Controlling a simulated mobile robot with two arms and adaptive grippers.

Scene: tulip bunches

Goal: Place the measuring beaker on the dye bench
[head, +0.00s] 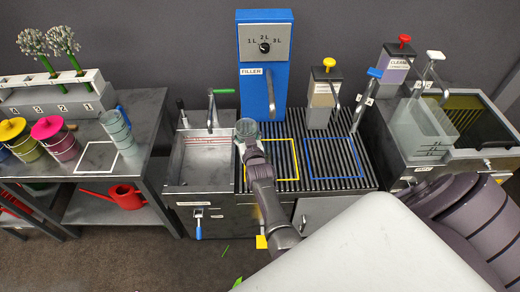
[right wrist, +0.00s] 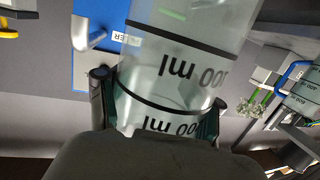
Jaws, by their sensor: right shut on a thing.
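The measuring beaker (head: 247,127) is a clear cylinder, held up in front of the blue filler, over the left part of the slatted drain area. My right gripper (head: 249,145) is shut on it. In the right wrist view the beaker (right wrist: 185,70) shows black rings and ml marks between the two fingers; its contents are hard to tell. The bench at the left (head: 145,160), which looks like the dye bench, carries yellow and magenta lidded pots and a white outlined square (head: 98,158). My left gripper is not in view.
A translucent graded vessel (head: 115,128) stands at the white square's back right corner. A numbered rack (head: 60,97) with flower stems stands behind. The sink (head: 200,165) and its tap (head: 210,110) lie between gripper and bench. A red watering can (head: 118,196) sits on the lower shelf.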

